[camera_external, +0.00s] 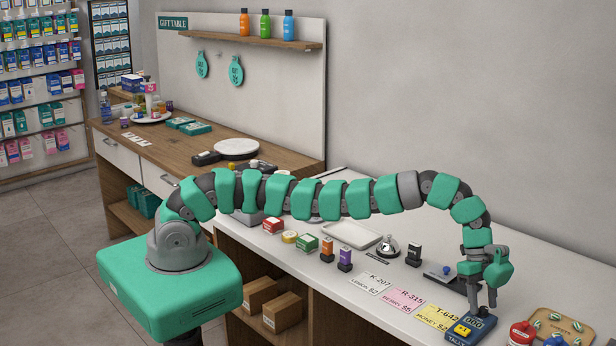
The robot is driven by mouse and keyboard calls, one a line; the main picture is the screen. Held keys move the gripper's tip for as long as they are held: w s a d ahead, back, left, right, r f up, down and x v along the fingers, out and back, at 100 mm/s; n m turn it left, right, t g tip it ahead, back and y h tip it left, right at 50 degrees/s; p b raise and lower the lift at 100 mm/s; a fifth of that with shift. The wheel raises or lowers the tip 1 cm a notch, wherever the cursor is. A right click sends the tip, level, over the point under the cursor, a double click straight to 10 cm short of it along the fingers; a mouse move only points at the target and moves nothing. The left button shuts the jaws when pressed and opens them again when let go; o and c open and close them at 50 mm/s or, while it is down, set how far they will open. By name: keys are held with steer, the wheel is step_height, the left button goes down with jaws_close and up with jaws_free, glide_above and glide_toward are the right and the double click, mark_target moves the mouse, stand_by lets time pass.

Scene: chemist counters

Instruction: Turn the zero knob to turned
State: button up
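A blue tally counter (484,330) with a number display and a yellow button (463,330) sits at the front edge of the white counter, lower right. My gripper (482,306) points down at the counter's far end, its fingertips at or just above the top of it. The two fingers show a narrow gap between them. I cannot make out the zero knob; it is hidden by the fingers or too small to see. Whether the fingers touch or grip it cannot be told.
Price cards, such as the yellow T-642 card (437,317), lie left of the tally counter. A bell (388,247) and a dark stand with a blue knob (446,271) stand farther back.

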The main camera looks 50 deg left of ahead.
steer(key=v, duration=1.3)
steer(key=shift+a+r, duration=0.2)
steer(key=shift+r, duration=0.1)
steer(key=shift+b, duration=0.4)
steer(key=s+d+n+t+y+b, duration=0.15)
steer(key=s+n+t+b, duration=0.5)
steer(key=n, duration=0.75)
steer(key=shift+g+h, duration=0.25)
steer(key=shift+g, duration=0.5)
steer(key=b+x, duration=0.3)
steer(key=x, duration=1)
steer(key=shift+d+f, duration=0.2)
steer(key=shift+f, duration=0.1)
jaws_close()
